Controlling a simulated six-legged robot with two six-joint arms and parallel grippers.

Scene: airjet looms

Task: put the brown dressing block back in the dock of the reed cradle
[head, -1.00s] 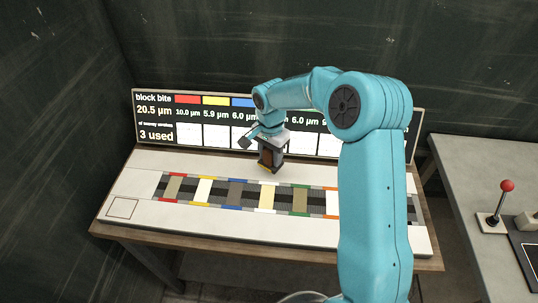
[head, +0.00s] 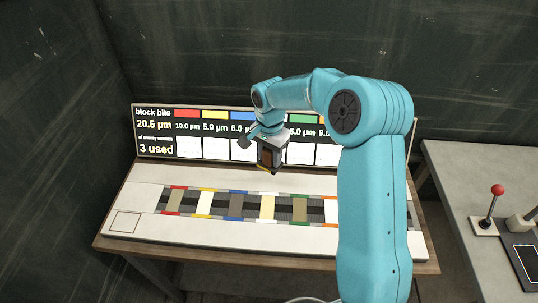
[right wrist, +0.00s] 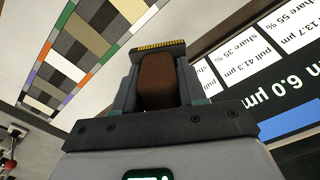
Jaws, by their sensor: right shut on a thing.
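The brown dressing block (right wrist: 157,82) sits between the fingers of my right gripper (right wrist: 158,75), which is shut on it; a yellow-and-black striped edge shows at its far end. In the head view the right gripper (head: 270,155) holds the block (head: 266,158) above the back of the white bench, in front of the display board. The reed cradle (head: 285,208) is a long strip on the bench, with coloured marks and alternating dark, pale and brown sections. The arm hides part of its right end. A square outline (head: 124,222) marks the bench's left end. My left gripper is not in view.
The display board (head: 152,146) stands along the bench's back edge, close behind the gripper. A grey side table (head: 455,175) at right carries a red-knobbed lever (head: 491,208) and a dark panel. The bench's left end is clear.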

